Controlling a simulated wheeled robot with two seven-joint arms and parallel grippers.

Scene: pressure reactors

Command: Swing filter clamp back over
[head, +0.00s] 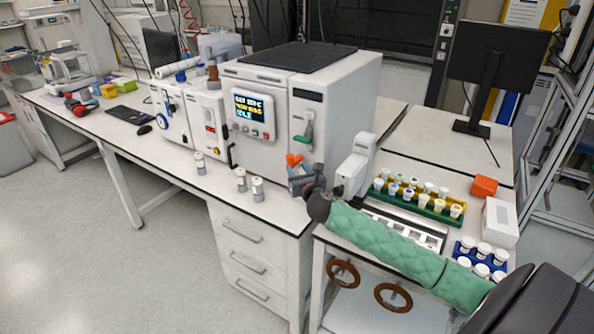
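My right arm reaches in from the lower right in a green quilted sleeve. Its dark gripper (300,177) is over the bench's front edge, in front of the white reactor unit. The fingers are small and overlap other parts, so I cannot tell their opening or any hold. An orange-red piece (294,160) shows right at the gripper; I cannot tell whether they touch. A white upright device (357,163) stands just right of the gripper, partly behind my arm. I cannot make out for certain which part is the filter clamp. My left gripper is out of view.
The reactor unit (262,88) has a lit screen and a green handle (309,132). Several small grey-capped jars (257,189) stand before it. A green vial rack (418,202), an orange block (484,187), a white box (500,222) and blue-racked jars (483,257) are at right.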

